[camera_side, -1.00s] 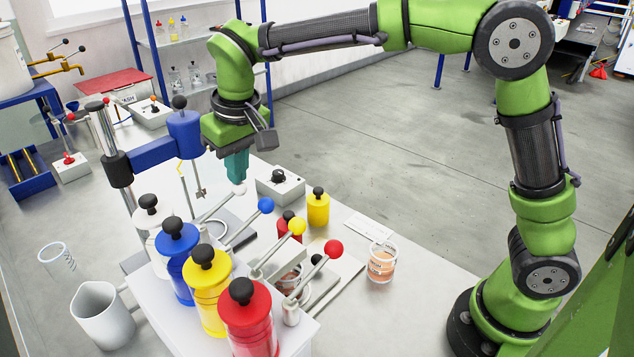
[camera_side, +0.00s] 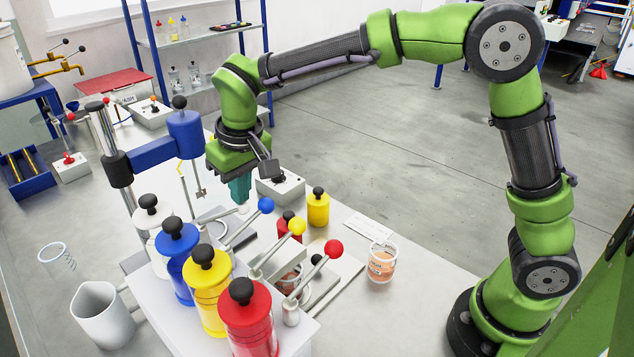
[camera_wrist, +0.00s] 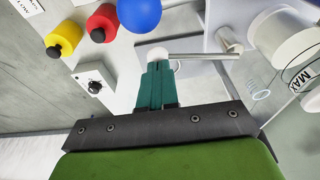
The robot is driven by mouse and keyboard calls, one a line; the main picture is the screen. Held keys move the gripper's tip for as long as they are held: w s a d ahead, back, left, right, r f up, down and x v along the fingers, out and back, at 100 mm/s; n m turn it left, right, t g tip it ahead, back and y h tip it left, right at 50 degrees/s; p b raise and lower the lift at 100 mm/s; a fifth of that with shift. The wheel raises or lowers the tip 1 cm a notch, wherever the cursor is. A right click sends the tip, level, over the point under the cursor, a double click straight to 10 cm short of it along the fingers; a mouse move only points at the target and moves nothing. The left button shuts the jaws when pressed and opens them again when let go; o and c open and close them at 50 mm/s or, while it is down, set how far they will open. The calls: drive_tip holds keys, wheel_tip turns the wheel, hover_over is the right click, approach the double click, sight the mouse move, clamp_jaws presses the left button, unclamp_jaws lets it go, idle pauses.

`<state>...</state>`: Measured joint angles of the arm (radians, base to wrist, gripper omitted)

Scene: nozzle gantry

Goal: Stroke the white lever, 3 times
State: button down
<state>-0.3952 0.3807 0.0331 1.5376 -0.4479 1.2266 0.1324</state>
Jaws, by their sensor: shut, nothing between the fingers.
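The white lever ends in a white ball (camera_side: 243,209). Its metal arm runs left toward the white canister (camera_side: 150,220) and now lies low, nearly flat. In the wrist view the white ball (camera_wrist: 158,54) is right at the fingertips, with the lever arm (camera_wrist: 197,57) running right from it. My gripper (camera_side: 240,200) is shut and empty, pointing down with its teal fingers over the ball. The fingertips seem to touch the ball; they also show in the wrist view (camera_wrist: 158,68).
Levers with blue (camera_side: 266,205), yellow (camera_side: 297,226) and red (camera_side: 334,248) balls stand nearer the camera; the blue one is close to my fingers. A grey knob box (camera_side: 280,187) stands behind my gripper. A blue gantry arm (camera_side: 155,153) is at left.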

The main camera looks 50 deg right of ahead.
drive_tip(key=shift+r, duration=3)
drive_tip(key=shift+r, duration=2.5)
drive_tip(key=s+d+f+m+t+y, duration=0.1)
drive_tip(key=s+d+f+m+t, duration=0.1)
drive_tip(key=s+d, duration=0.5)
drive_tip(key=s+d+f+m+t+y, duration=0.1)
drive_tip(key=s+d+f+m+t, duration=0.1)
drive_tip(key=s+d, duration=0.5)
drive_tip(key=s+f+t, duration=0.1)
drive_tip(key=s, duration=0.5)
drive_tip(key=shift+s+d+f, duration=0.15)
drive_tip(key=shift+s+d, duration=0.2)
drive_tip(key=shift+d, duration=0.05)
